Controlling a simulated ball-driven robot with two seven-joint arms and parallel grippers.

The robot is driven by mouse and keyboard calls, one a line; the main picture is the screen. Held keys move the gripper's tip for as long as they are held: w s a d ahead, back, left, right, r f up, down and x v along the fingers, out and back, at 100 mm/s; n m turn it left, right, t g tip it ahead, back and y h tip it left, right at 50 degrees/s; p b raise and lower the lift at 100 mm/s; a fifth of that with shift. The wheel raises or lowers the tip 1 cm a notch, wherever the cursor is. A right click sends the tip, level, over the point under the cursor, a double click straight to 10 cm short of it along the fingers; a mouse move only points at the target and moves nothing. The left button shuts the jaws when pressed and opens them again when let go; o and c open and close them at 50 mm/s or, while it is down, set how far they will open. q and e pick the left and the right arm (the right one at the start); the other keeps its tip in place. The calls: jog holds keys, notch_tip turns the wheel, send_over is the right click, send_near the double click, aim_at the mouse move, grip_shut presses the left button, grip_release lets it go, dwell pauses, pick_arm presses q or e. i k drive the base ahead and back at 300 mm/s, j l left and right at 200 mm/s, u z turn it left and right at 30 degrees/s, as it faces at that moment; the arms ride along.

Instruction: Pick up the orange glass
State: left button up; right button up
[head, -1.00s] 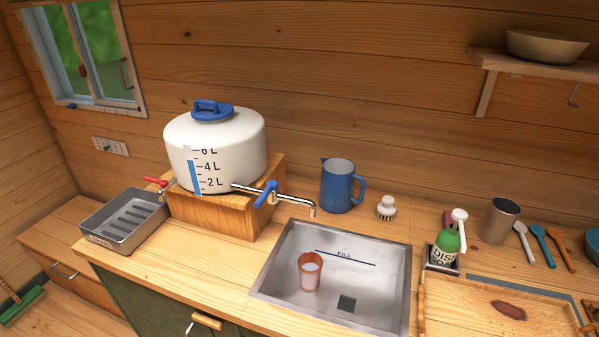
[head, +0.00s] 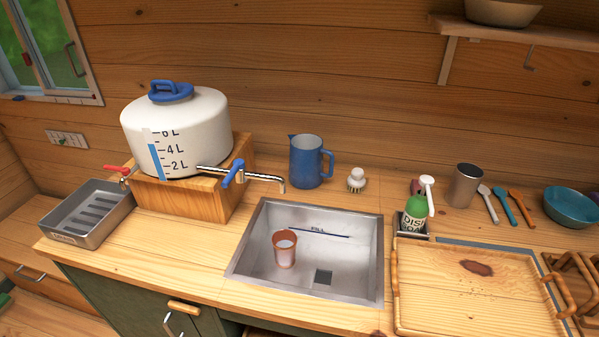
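The orange glass (head: 285,250) is a small translucent orange tumbler. It stands upright in the left part of the metal sink (head: 345,262), left of the dark square drain. Its open rim faces up, and something pale shows inside it. Neither of my grippers shows in the head view.
A metal tap with a blue handle (head: 236,171) reaches from the white water tank (head: 177,133) over the sink's back left corner. A blue pitcher (head: 306,163) and a white brush (head: 356,180) stand behind the sink. A soap bottle (head: 415,212) and wooden tray (head: 470,295) are to the right.

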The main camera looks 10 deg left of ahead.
aim_at(283, 241)
jog(key=l+z, duration=0.2)
jog(key=l, duration=0.5)
jog(key=i+l+z, duration=0.15)
jog(key=l, duration=0.6)
jog(key=k, duration=0.05)
